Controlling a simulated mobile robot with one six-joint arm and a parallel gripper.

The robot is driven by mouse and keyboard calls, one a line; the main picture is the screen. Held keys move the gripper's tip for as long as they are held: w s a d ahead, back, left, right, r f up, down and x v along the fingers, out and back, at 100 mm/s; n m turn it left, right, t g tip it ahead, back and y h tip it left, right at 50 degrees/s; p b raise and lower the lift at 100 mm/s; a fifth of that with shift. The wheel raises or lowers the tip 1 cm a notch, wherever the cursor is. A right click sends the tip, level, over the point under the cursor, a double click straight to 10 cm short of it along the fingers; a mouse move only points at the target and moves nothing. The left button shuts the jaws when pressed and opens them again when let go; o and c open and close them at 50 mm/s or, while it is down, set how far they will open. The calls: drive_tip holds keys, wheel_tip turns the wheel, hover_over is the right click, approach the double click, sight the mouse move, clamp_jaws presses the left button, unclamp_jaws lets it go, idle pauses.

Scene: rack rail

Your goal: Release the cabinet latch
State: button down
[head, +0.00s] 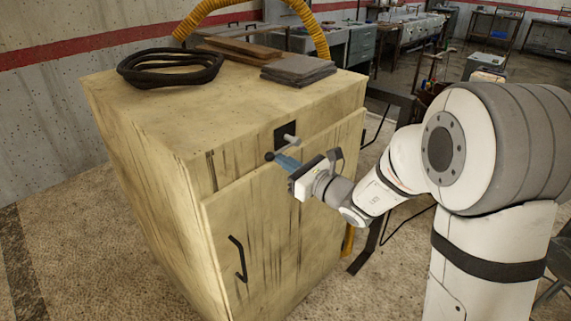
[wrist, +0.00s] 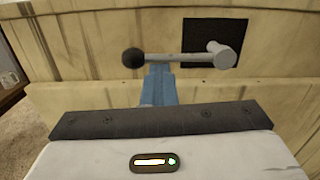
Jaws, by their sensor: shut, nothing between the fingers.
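The cabinet (head: 150,140) is a pale yellow, worn wooden box with a closed-looking front door (head: 290,210). Its latch (head: 288,139) is a grey lever with a dark ball end, on a black plate near the top of the front. In the wrist view the lever (wrist: 180,59) lies nearly level, with the ball (wrist: 133,58) at the left and the pivot over the black plate (wrist: 211,43) at the right. My gripper (head: 278,161) is at the lever near the ball end. Its blue fingers (wrist: 157,84) are shut and empty, just below the lever; I cannot tell whether they touch it.
A black handle (head: 238,258) is on the door's lower left. A coiled black hose (head: 170,67) and dark flat boards (head: 298,71) lie on the cabinet top. A yellow corrugated hose (head: 210,12) arches behind. Floor to the left (head: 60,225) is clear.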

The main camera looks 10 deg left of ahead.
sight(273, 169)
drive_tip(key=f+b, duration=0.2)
drive_tip(key=f, duration=0.1)
drive_tip(key=f+b, duration=0.1)
drive_tip(key=shift+s+d+f+b, duration=0.2)
drive_tip(key=shift+d+b, duration=0.1)
drive_tip(key=shift+b, duration=0.05)
drive_tip(key=r+v, duration=0.1)
drive_tip(key=v, duration=0.9)
drive_tip(key=s+f+n+g+h+p, duration=0.25)
drive_tip(key=s+n+g+h, duration=0.25)
drive_tip(key=s+n+g, duration=0.75)
drive_tip(key=s+d+r+n+t+h+p, duration=0.1)
drive_tip(key=s+d+n+t+h, duration=0.1)
drive_tip(key=d+n+h, duration=0.3)
drive_tip(key=s+d+r+n+t+h+p, duration=0.1)
drive_tip(key=s+d+n+t+h, duration=0.2)
drive_tip(key=d, duration=0.9)
drive_tip(key=shift+s+n+h, duration=0.85)
drive_tip(key=shift+n+h, duration=0.45)
drive_tip(key=shift+n, duration=0.35)
